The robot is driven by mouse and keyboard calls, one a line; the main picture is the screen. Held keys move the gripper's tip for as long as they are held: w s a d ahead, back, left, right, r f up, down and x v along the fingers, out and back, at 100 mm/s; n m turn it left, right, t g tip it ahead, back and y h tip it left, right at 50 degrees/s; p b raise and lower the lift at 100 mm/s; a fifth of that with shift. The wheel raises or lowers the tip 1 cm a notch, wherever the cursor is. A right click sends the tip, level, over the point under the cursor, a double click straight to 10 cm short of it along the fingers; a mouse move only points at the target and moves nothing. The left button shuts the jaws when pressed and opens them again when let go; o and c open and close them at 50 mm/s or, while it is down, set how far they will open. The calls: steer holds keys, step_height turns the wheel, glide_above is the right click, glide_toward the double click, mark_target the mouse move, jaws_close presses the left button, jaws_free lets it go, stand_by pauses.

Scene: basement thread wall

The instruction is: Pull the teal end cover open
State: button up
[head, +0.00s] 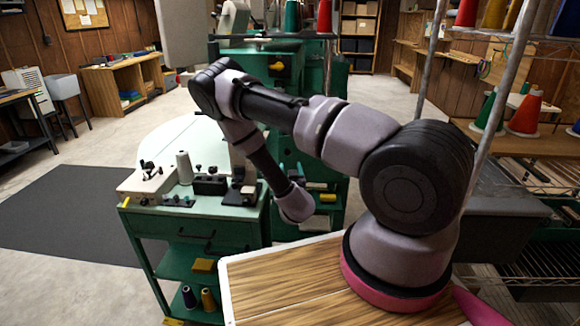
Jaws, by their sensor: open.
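A teal-green machine stand (190,228) with a pale top stands left of centre in the head view, with a drawer front and open lower shelves. Taller teal-green machinery (308,95) stands behind my arm. I cannot tell which panel is the teal end cover; my arm hides part of the green surfaces. My arm bends over and comes down by the stand's right side, ending in a rounded wrist link. My gripper does not show, so its place relative to the cover is hidden.
Small black parts and a white thread cone (184,168) sit on the stand's top. A wooden worktop (290,282) lies in front. Thread cones, one of them red (525,114), stand on the right shelf. A dark mat (70,215) and clear floor lie left.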

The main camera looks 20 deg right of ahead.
mark_target(288, 153)
steer(key=shift+s, duration=0.35)
stand_by(0.4)
steer(key=shift+y, duration=0.3)
steer(key=w, duration=0.3)
steer(key=w+d, duration=0.1)
steer(key=w, duration=0.3)
steer(key=w+d, duration=0.1)
steer(key=w, duration=0.2)
steer(key=shift+w, duration=0.2)
jaws_close()
